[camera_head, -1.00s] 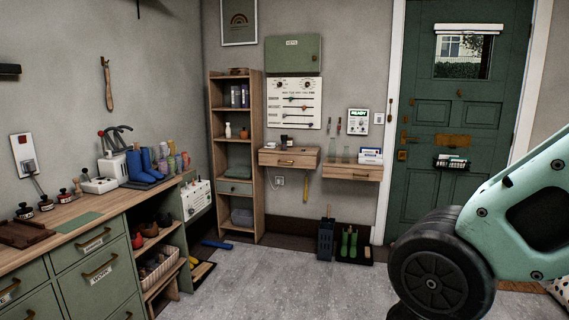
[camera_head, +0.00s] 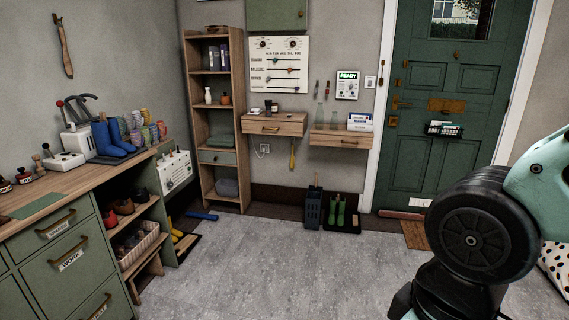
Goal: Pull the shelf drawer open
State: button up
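A tall wooden shelf unit (camera_head: 240,122) stands against the back wall, left of centre. My gripper is not in view; only part of my arm shows at the right, well apart from the shelf unit.
A workbench with green drawers (camera_head: 58,253) runs along the left. A boot tray (camera_head: 341,226) and a dark bin (camera_head: 313,208) stand by the back wall. A blue object (camera_head: 202,216) lies on the floor near the shelf unit. The middle floor (camera_head: 270,265) is clear.

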aim_at(274, 125)
jog(key=i, duration=4)
jog(key=i+l+u, duration=0.1)
jog(key=i+u, duration=0.2)
jog(key=i, duration=0.35)
